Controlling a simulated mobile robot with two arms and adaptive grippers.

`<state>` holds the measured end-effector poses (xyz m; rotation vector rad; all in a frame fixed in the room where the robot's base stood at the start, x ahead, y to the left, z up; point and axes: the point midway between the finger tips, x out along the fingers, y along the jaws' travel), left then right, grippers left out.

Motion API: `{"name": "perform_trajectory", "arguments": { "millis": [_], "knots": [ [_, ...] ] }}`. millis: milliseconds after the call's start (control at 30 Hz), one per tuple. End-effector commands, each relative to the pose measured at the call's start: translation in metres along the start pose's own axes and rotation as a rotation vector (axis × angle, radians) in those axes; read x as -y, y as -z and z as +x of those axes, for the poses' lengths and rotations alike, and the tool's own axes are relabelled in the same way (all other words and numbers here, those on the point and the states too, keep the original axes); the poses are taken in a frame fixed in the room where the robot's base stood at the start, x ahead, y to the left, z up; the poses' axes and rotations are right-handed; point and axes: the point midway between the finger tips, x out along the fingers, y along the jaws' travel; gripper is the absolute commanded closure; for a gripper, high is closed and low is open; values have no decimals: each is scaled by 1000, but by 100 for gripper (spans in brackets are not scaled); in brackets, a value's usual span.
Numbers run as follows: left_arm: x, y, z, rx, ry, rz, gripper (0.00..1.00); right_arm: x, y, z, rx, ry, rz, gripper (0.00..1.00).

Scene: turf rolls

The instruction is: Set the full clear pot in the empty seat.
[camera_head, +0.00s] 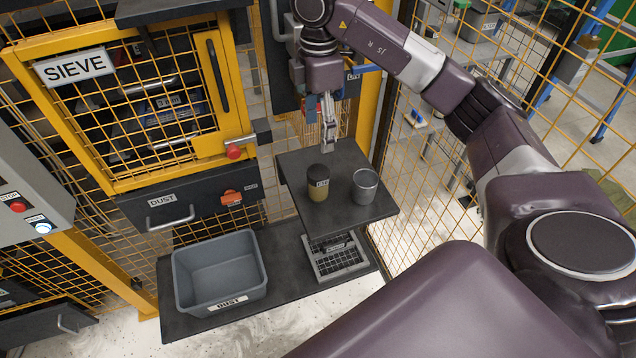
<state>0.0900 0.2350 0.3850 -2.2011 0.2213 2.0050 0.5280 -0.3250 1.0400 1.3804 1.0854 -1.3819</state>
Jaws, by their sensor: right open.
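A clear pot with a dark lid and tan contents (318,190) stands upright on the left half of a small black shelf (345,216). A second, grey, open-looking pot (364,188) stands upright to its right; I cannot tell what is in it. My right gripper (328,143) points down over the back of the shelf, behind and above both pots, touching neither. It is open and empty. A slotted grey rack (338,262) sits lower, partly under the shelf; I cannot make out an empty seat in it. My left gripper is not in view.
The yellow-framed SIEVE door (212,100) and a DUST drawer (185,206) are at left. Yellow mesh fencing (418,192) stands at right. The small shelf's front is clear.

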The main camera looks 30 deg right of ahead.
Motion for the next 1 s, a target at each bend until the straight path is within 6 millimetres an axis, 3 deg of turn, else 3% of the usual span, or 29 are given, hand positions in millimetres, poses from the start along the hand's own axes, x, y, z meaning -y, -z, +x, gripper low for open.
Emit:
{"name": "perform_trajectory", "arguments": {
  "millis": [400,667,1000],
  "knots": [
    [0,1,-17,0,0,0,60,1,0,74,0,4,0,39],
    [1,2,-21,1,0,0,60,1,1,95,-1,3,-2,39],
    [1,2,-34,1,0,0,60,1,1,144,-3,1,-2,39]
  ]
}}
